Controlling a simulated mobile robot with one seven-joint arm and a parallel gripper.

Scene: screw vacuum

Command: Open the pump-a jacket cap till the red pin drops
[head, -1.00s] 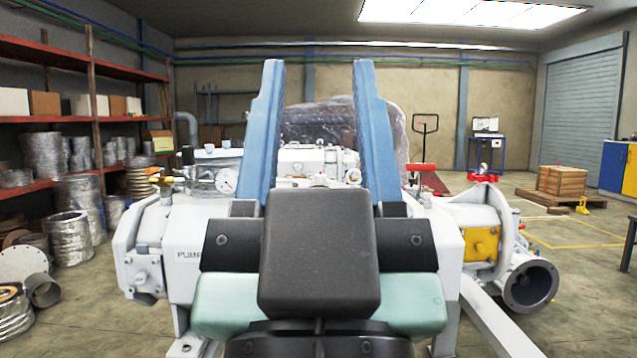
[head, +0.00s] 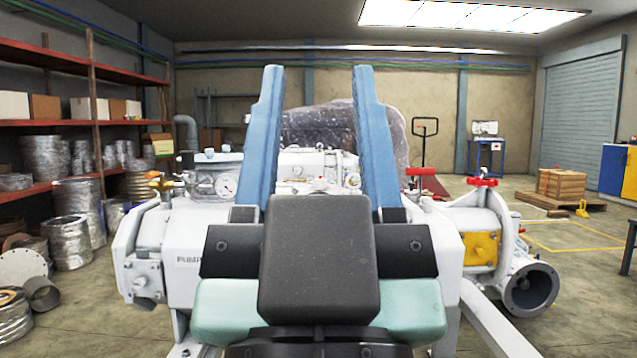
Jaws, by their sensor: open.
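The white pump (head: 190,262), with partly hidden lettering beginning "PUMP" on its side, stands in front of me. My gripper (head: 318,85) is large in the middle of the head view, its two blue fingers upright and wide apart with nothing between them. It hides much of the pump's middle. A round gauge (head: 225,186) sits on the pump's top left, beside a brass valve (head: 161,184). Between the fingers, white fittings (head: 318,183) show farther back. I cannot make out which part is the jacket cap, and no red pin can be told for certain.
Red handles (head: 482,182) sit on the pump's right, above a yellow plate (head: 481,248) and an open round flange (head: 530,289). Red shelves (head: 70,125) with boxes and metal ducts line the left. A pallet with a wooden crate (head: 562,183) stands at right. Floor at right is mostly clear.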

